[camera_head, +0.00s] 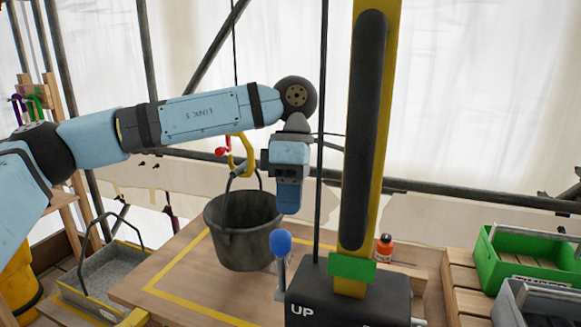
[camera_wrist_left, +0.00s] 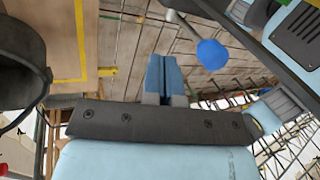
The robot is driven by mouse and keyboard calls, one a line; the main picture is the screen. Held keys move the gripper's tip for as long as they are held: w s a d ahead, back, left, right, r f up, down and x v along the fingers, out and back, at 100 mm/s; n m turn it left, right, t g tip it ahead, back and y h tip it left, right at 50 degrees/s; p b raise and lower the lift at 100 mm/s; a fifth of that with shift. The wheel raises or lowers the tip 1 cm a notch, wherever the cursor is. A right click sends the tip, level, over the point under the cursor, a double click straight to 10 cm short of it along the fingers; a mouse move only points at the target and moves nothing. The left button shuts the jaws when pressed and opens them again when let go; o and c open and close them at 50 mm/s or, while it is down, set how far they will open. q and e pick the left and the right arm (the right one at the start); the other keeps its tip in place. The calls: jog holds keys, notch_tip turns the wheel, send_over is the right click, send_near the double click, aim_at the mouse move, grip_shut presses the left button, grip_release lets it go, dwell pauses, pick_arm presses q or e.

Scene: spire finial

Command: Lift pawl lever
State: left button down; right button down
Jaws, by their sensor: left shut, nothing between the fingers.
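The pawl lever, with a round blue knob (camera_head: 281,243) on a grey stem, stands at the left side of the black box marked UP (camera_head: 340,299). My left gripper (camera_head: 289,207) points down above the knob, apart from it, with its fingers shut and empty. In the left wrist view the shut blue fingers (camera_wrist_left: 163,72) are left of the blue knob (camera_wrist_left: 212,54), with a gap between them. My right gripper is not in view.
A dark bucket (camera_head: 243,235) hangs from a yellow hook (camera_head: 243,158) left of the lever. A yellow post (camera_head: 350,286) rises from the box. A thin dark pole stands right of the gripper. Green crate (camera_head: 486,262), grey crate (camera_head: 500,305) and orange bottle (camera_head: 384,248) are at right.

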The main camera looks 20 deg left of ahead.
aim_at(282, 266)
pick_arm(q)
jog(key=s, duration=0.4)
jog(key=shift+s+d+f, duration=0.15)
jog(key=shift+d+f, duration=0.2)
jog(key=shift+f, duration=0.05)
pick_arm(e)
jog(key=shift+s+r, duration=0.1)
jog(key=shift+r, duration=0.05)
